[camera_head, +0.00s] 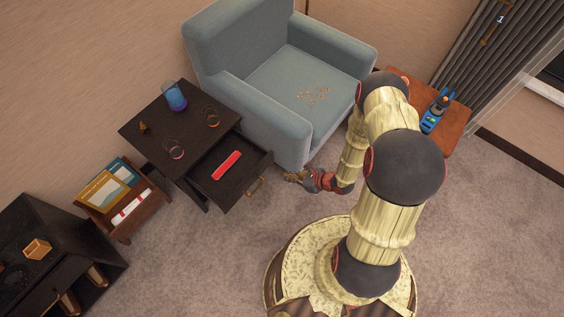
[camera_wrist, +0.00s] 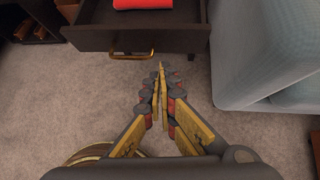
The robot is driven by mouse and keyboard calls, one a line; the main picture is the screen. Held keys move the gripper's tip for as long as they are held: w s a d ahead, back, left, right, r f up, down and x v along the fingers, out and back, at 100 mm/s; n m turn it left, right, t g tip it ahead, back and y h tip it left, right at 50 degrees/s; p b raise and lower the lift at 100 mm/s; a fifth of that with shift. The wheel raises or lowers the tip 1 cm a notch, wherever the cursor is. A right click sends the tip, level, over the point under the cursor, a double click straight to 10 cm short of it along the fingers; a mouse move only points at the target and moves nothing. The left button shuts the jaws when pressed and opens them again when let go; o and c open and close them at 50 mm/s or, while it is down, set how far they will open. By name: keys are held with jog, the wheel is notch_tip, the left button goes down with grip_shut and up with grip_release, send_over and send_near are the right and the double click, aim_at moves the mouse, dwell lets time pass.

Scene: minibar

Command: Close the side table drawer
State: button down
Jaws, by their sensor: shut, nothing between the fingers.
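The dark side table (camera_head: 158,125) stands left of the armchair, and its drawer (camera_head: 208,157) is pulled out toward me. A red flat object (camera_head: 227,165) lies in the drawer. The drawer front has a brass handle (camera_head: 254,187); in the wrist view the drawer front (camera_wrist: 88,40) and handle (camera_wrist: 131,56) are at the top, left of centre. My gripper (camera_head: 290,176) is shut and empty, just right of the drawer front in the head view. In the wrist view my gripper's tips (camera_wrist: 160,68) point toward the drawer front's right end, below it, with a small gap showing.
A blue-grey armchair (camera_head: 221,65) stands close to the right of the drawer and my gripper; it also shows in the wrist view (camera_wrist: 250,60). A magazine rack (camera_head: 122,228) stands left of the table. Carpet (camera_head: 225,255) in front of the drawer is clear.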

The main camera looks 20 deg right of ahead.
jog(key=w+d+m+h, duration=0.1)
jog(key=w+d, duration=0.1)
jog(key=d, duration=0.1)
jog(key=b, duration=0.4)
send_near(268, 161)
jog(key=shift+t, duration=0.4)
jog(key=shift+s+f+x, duration=0.1)
jog(key=shift+s+x, duration=0.05)
jog(key=shift+x, duration=0.7)
jog(key=shift+s+f+x, duration=0.1)
jog(key=shift+x, duration=0.75)
jog(key=shift+s+f+x, duration=0.1)
jog(key=shift+s+x, duration=0.05)
jog(key=shift+x, duration=0.65)
jog(key=shift+w, duration=0.1)
